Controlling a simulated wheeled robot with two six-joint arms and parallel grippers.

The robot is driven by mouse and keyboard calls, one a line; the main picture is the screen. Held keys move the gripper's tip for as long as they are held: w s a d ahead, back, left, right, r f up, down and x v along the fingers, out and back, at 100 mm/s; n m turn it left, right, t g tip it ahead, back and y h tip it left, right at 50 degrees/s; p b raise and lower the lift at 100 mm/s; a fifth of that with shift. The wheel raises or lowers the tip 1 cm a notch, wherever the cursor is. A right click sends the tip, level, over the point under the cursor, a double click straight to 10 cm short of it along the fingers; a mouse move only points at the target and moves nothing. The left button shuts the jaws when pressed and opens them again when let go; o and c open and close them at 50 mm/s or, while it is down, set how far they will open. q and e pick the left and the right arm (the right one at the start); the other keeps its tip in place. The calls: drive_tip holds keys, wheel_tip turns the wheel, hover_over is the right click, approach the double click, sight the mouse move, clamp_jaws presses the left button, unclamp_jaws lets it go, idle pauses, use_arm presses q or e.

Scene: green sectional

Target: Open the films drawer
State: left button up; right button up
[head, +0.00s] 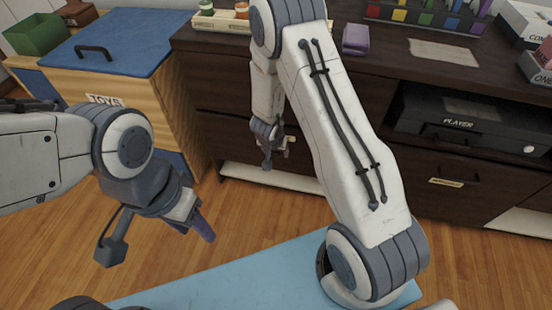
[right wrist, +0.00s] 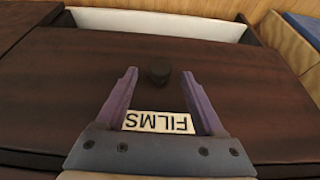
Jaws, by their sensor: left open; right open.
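The films drawer (right wrist: 235,70) has a dark brown wood front, with a cream label reading FILMS (right wrist: 158,122), upside down in the right wrist view. Its small dark round knob (right wrist: 158,72) lies between the open fingertips of my right gripper (right wrist: 160,73); I cannot tell whether either finger touches it. In the head view my right gripper (head: 276,152) is in front of the lower left of the dark cabinet (head: 345,105), and the knob is hidden there. The drawer looks closed. My left gripper (head: 203,222) is above the floor at the left, away from the drawer.
A wooden toy box (head: 115,85) with a blue lid stands left of the cabinet. A black player (head: 470,122) sits in the cabinet's right bay, above another labelled drawer (head: 470,178). My right arm covers the middle. Wood floor (head: 230,205) is clear before the drawer.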

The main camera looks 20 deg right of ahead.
drive_tip(key=shift+b+x, duration=0.4)
drive_tip(key=shift+x, duration=0.85)
clamp_jaws()
idle(0.5)
